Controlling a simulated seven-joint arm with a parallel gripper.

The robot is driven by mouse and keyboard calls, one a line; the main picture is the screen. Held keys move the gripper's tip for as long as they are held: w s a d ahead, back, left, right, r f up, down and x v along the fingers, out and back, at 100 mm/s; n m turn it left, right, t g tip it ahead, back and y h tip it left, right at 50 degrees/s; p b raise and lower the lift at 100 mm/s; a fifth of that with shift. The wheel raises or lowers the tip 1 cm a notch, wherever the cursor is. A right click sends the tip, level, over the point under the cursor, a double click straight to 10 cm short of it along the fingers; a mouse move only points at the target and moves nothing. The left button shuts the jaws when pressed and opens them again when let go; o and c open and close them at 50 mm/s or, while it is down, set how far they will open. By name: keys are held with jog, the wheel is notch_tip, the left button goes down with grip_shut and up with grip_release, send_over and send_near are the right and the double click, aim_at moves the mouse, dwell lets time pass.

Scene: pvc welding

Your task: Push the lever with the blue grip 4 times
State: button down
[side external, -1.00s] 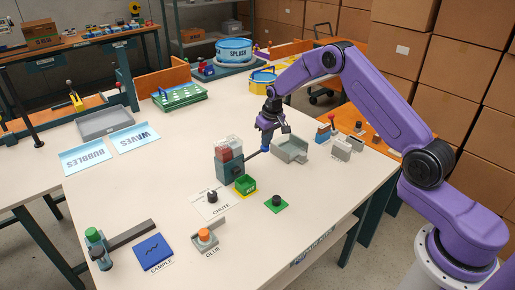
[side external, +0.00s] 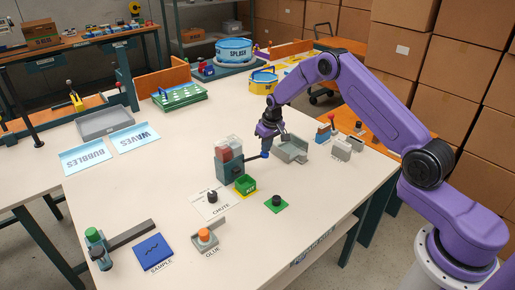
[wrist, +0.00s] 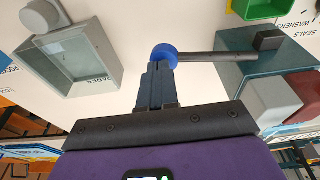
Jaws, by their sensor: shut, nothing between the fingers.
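The lever's blue grip (side external: 265,155) sits at the end of a dark rod that reaches right from the grey-blue dispenser box (side external: 229,168). The rod looks nearly level, tilted slightly up toward the grip. My gripper (side external: 267,145) is over the blue grip, pointing down. In the wrist view, the shut, empty fingers (wrist: 157,72) end right at the blue grip (wrist: 164,55), which partly shows past their tips. They look in contact, but I cannot be sure. A green bin (side external: 245,185) stands at the front of the dispenser.
A grey open tray (side external: 291,149) stands close to the right of my gripper; it also shows in the wrist view (wrist: 75,65). A black knob on a green plate (side external: 276,202) and a chute card (side external: 214,205) lie in front. The table centre to the left is clear.

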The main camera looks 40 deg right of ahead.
jog(key=shift+f, duration=0.3)
notch_tip(320, 180, up, 8)
dwell(1.5)
dwell(0.5)
notch_tip(320, 180, up, 6)
jog(key=shift+f, duration=3.4)
